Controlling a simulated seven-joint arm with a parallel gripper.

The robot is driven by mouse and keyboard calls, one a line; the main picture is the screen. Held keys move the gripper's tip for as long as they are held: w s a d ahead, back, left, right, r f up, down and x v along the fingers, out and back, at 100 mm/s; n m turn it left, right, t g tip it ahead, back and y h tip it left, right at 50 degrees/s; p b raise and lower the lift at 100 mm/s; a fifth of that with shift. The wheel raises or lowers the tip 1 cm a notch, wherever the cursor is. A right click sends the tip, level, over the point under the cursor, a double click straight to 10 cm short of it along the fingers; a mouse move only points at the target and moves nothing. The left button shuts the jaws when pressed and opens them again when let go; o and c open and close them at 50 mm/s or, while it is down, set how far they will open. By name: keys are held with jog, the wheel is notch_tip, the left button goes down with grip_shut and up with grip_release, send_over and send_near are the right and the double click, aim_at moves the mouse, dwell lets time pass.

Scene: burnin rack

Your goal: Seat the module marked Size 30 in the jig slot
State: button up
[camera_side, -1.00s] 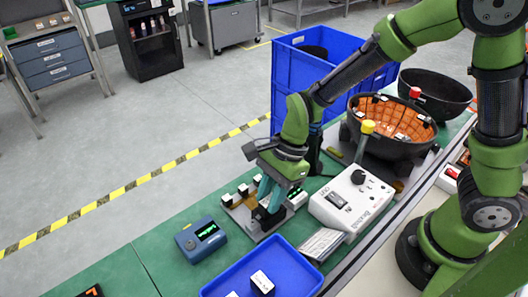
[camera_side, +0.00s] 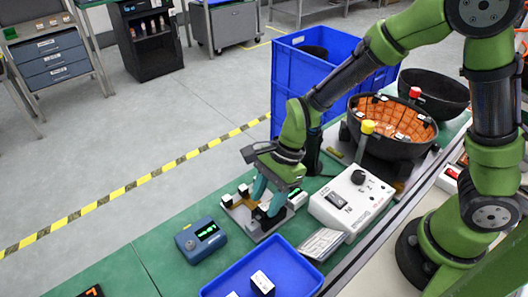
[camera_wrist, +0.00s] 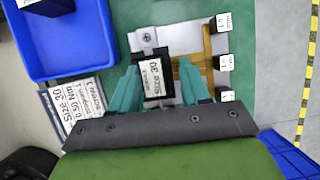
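The module marked Size 30 (camera_wrist: 153,78) is a dark block with a white label. In the wrist view it lies on the metal jig plate (camera_wrist: 147,40), at the slot end of the brass strips (camera_wrist: 195,65). It looks square to the plate; how deep it sits is hard to tell. My gripper (camera_wrist: 159,72) has its teal fingers spread on either side of the module, with a visible gap at the right finger. The left finger is very close to it.
A blue tray (camera_side: 240,265) holding modules is at the front. A blue display box (camera_side: 200,240) stands left of the jig, a white control box (camera_side: 350,203) right. A printed card (camera_wrist: 75,110) lies beside the tray. Small labelled blocks (camera_wrist: 222,62) line the jig's far edge.

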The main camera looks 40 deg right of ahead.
jog(key=shift+s+f+g, duration=0.3)
jog(key=shift+s+f, duration=0.25)
jog(key=shift+s, duration=0.15)
jog(key=shift+a+r, duration=0.1)
jog(key=shift+r, duration=0.2)
jog(key=v, duration=1.2)
jog(key=s+d+r+n+t+h, duration=0.2)
jog(key=s+d+r+n+t, duration=0.5)
jog(key=n, duration=0.7)
jog(key=d+r, duration=0.2)
jog(key=d, duration=0.2)
jog(key=shift+s+d+h, duration=0.3)
jog(key=shift+s, duration=0.05)
